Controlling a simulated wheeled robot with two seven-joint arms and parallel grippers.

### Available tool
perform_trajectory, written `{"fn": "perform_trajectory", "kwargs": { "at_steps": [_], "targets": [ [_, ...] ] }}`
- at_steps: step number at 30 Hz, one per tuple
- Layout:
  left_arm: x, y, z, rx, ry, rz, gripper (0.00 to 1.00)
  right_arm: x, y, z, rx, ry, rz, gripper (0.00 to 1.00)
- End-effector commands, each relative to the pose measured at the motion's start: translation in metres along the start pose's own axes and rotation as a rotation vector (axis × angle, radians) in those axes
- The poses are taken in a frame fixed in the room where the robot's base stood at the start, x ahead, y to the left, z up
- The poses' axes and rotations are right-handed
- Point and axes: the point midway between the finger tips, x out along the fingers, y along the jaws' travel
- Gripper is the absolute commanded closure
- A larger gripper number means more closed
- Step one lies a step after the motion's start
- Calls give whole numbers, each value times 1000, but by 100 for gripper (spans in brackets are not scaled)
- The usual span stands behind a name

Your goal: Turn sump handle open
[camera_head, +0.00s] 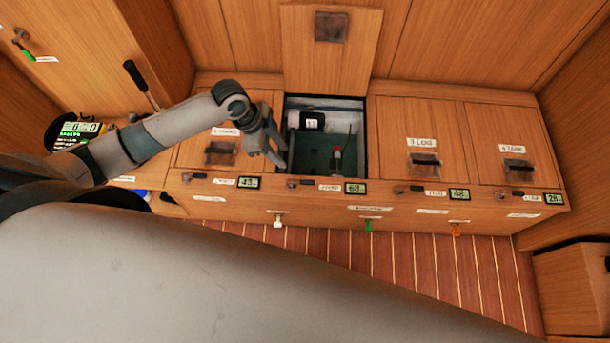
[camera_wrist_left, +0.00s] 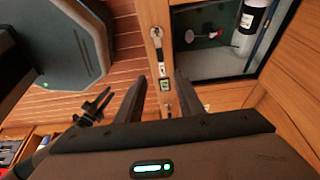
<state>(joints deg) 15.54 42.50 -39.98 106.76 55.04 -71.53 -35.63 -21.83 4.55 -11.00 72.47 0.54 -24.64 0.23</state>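Several lever handles are in view, and I cannot read which label says sump. On the bench front hang a white handle (camera_head: 277,222), a green handle (camera_head: 368,226) and an orange handle (camera_head: 455,230). Another green-tipped handle (camera_head: 27,54) is on the wall at far left. Small metal levers lie along the bench ledge, one (camera_head: 293,184) below the open compartment. A metal lever also shows in the left wrist view (camera_wrist_left: 156,36). My left gripper (camera_head: 277,156) is open and empty, above the open compartment's left edge. My right gripper is not in view.
The open compartment (camera_head: 361,175) holds a dark bottle (camera_head: 312,121) and a small red-and-white part (camera_head: 337,153). Its lid (camera_head: 330,60) stands raised behind. Closed lids (camera_head: 420,120) lie to the right. A meter (camera_head: 77,129) and a black-gripped lever (camera_head: 135,76) are at left.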

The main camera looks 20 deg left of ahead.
Motion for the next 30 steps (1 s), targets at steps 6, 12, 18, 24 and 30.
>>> {"fn": "perform_trajectory", "kwargs": {
  "at_steps": [6, 12, 18, 24, 30],
  "targets": [
    [11, 0, 0, 0, 1, 0, 66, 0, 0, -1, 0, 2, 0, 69],
    [37, 0, -1, -2, 2, 1, 66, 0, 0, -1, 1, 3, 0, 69],
    [72, 0, -1, -2, 1, 1, 66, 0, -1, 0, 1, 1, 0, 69],
    [108, 1, -1, -3, 1, 1, 66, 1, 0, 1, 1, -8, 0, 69],
    [142, 0, -1, -1, 1, 1, 66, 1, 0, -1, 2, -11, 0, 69]
  ]
}}
